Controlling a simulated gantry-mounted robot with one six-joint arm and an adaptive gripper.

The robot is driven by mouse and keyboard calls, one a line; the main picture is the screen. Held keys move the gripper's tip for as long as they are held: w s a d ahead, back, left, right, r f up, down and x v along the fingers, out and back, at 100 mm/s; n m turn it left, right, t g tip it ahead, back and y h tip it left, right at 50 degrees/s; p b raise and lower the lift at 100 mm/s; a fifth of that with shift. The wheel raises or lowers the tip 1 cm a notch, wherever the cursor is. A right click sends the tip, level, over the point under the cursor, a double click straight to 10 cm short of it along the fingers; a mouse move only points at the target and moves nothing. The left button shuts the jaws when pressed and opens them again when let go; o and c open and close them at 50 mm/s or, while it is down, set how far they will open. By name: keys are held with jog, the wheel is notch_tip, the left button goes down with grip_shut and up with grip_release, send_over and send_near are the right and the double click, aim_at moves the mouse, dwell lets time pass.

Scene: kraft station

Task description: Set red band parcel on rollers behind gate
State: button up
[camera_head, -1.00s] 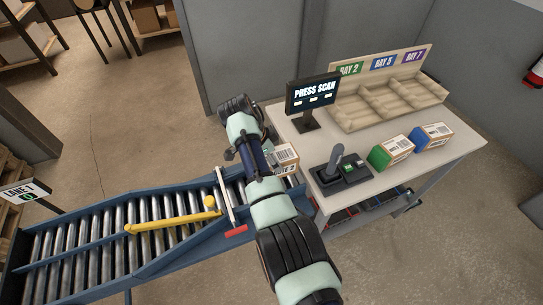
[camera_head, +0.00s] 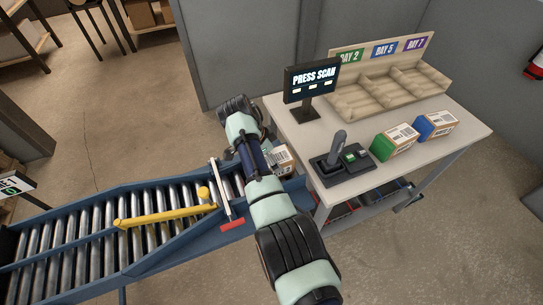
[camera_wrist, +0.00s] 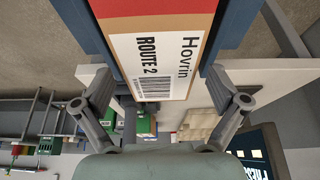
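The red band parcel (camera_wrist: 160,60) fills the upper middle of the wrist view, with its red band at the top edge. Its white label reads "Hovrin ROUTE 2". In the head view the parcel (camera_head: 284,160) shows partly behind my arm, between the conveyor and the table; my fingers are hidden there. The rollers (camera_head: 88,231) run to the left. The gate, a pale upright bar with a red foot (camera_head: 232,224), crosses the conveyor just left of my arm.
A yellow diverter bar (camera_head: 165,217) lies over the rollers. The table (camera_head: 440,163) holds the "PRESS SCAN" screen (camera_head: 313,82), a scanner stand (camera_head: 340,162), a green-ended box (camera_head: 394,142), a blue-ended box (camera_head: 436,126) and the bay bins (camera_head: 390,87).

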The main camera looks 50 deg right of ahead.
jog(key=v, duration=1.2)
